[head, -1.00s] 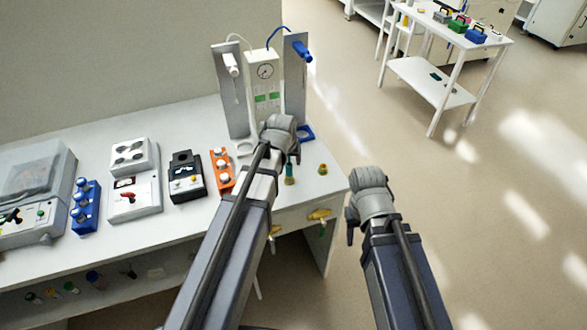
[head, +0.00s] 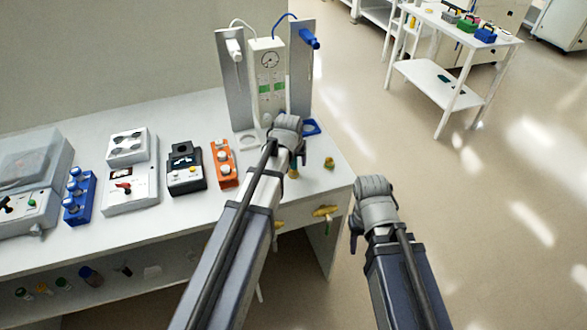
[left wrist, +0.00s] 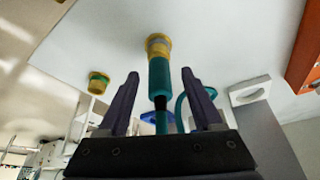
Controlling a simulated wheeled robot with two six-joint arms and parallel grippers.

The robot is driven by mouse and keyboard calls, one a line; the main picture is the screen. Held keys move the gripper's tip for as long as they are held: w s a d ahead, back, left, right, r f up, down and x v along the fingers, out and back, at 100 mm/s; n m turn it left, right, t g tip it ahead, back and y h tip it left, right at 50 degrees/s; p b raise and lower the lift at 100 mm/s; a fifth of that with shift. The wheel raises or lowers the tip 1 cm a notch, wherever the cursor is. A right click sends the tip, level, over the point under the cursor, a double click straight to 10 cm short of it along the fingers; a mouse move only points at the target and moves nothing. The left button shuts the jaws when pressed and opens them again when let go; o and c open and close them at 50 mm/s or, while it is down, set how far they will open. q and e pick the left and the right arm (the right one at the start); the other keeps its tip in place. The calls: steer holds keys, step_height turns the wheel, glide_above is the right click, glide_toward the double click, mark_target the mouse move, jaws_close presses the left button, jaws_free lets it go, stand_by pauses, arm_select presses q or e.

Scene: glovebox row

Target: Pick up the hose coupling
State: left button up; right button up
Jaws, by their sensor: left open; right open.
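The hose coupling appears to be the teal cylinder with a brass-yellow collar (left wrist: 158,72) in the left wrist view. It stands on the white bench, between the open fingers of my left gripper (left wrist: 160,82), with no clear contact visible. In the head view my left gripper (head: 296,150) is over the bench's right part and hides most of the coupling; a small teal and yellow bit (head: 293,172) shows beside it. My right gripper (head: 355,236) hangs off the bench's right end, away from the coupling; its fingers are hardly visible.
A small yellow-green fitting (head: 329,162) stands to the right of the coupling. A gauge panel (head: 268,85) with hoses is behind. An orange block (head: 223,164), a black device (head: 186,170) and a blue block (head: 79,197) line the bench (head: 245,205).

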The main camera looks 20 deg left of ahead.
arm_select(q)
steer(key=shift+c, duration=0.5)
jaws_close()
